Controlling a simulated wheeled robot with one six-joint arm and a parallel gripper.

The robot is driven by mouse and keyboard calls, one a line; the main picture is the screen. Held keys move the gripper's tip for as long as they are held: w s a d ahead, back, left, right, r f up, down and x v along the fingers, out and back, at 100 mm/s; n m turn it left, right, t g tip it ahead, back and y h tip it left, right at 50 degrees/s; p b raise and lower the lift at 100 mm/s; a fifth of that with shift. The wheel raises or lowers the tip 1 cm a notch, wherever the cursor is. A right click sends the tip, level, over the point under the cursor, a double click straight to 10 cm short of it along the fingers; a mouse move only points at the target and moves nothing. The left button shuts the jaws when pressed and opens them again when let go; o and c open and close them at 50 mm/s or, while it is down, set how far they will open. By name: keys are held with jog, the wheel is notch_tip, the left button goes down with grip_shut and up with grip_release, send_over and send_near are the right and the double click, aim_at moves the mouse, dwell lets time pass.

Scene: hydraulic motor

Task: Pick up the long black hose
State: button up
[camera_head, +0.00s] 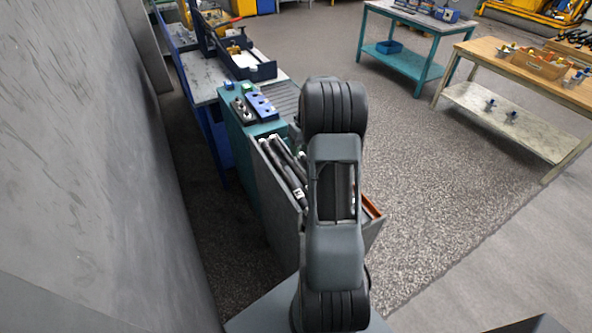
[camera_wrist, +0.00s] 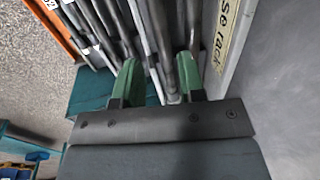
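Several long black hoses (camera_head: 283,165) lie side by side in a grey rack to the left of my arm in the head view. They also show in the wrist view, where one dark hose (camera_wrist: 157,32) runs between the two green fingers. My gripper (camera_wrist: 160,70) is open, with its fingers spread over the hoses. I cannot tell the height gap between the fingertips and the hoses, and nothing is clearly held. In the head view my arm hides the gripper and part of the rack. Which hose is the longest is unclear.
The rack wall with a "rack" label (camera_wrist: 228,35) stands close to the right of the fingers. An orange edge (camera_wrist: 62,28) borders the other side. A teal bench (camera_head: 237,120) with blue and metal parts adjoins the rack. A grey wall (camera_head: 85,180) is at left; open floor lies right.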

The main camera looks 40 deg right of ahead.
aim_at(296, 168)
jog(key=shift+w+a+f+p, duration=0.1)
jog(key=shift+a+f+p, duration=0.25)
jog(key=shift+f, duration=1.05)
jog(key=shift+s+a+f+p, duration=0.1)
jog(key=shift+a+f+p, duration=0.2)
jog(key=shift+f, duration=1.15)
jog(key=shift+w+a+f+p, duration=0.15)
jog(key=shift+f+p, duration=0.25)
jog(key=shift+f, duration=1)
jog(key=shift+a, duration=0.1)
jog(key=shift+c, duration=0.5)
grip_shut()
